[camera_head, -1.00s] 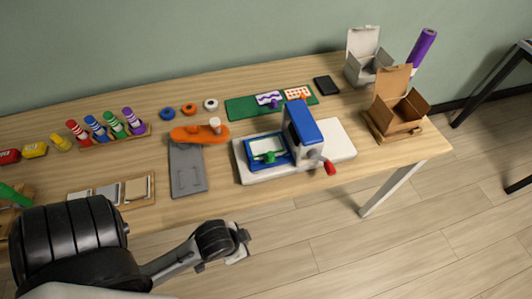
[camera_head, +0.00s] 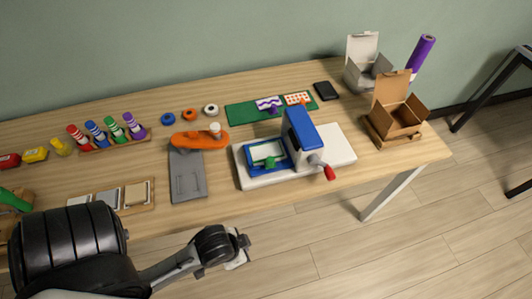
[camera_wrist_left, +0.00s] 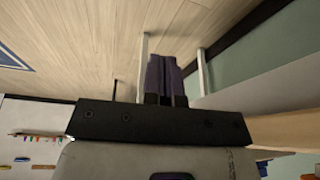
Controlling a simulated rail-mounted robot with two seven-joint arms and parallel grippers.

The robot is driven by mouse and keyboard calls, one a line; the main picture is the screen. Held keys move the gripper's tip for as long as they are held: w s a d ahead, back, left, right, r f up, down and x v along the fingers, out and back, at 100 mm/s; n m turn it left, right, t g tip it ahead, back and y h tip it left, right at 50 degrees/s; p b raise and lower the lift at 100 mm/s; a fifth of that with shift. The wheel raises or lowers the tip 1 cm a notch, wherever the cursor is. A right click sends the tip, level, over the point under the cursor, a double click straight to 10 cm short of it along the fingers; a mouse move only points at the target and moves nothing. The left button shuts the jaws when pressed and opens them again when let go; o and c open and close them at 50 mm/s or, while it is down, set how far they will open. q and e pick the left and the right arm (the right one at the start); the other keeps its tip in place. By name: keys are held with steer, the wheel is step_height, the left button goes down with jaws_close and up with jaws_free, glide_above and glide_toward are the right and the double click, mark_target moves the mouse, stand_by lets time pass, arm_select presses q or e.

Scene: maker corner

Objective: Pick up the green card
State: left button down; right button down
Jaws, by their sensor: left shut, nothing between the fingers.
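No flat piece stands out for certain as the green card. A pale card with a green shape (camera_head: 267,151) lies in the blue frame of the press (camera_head: 306,136) on the table. A flat dark-green mat (camera_head: 241,113) lies behind the press. Several small pale and grey cards (camera_head: 135,192) lie in a wooden tray at the front left. My left gripper (camera_head: 240,258) is in front of the table's front edge, apart from all of these. In the left wrist view its dark fingers (camera_wrist_left: 164,78) are together and empty, with floor behind them. My right gripper is out of view.
Colored markers (camera_head: 101,131) stand in a rack at the left. An orange tool (camera_head: 200,139) and a grey plate (camera_head: 187,175) lie left of the press. An open brown box (camera_head: 398,115) and a grey box (camera_head: 367,68) stand at the right. A red-handled lever (camera_head: 328,172) sticks out forward.

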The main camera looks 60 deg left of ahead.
arm_select(q)
steer(key=c, duration=1.8)
jaws_free()
steer(key=o, duration=0.9)
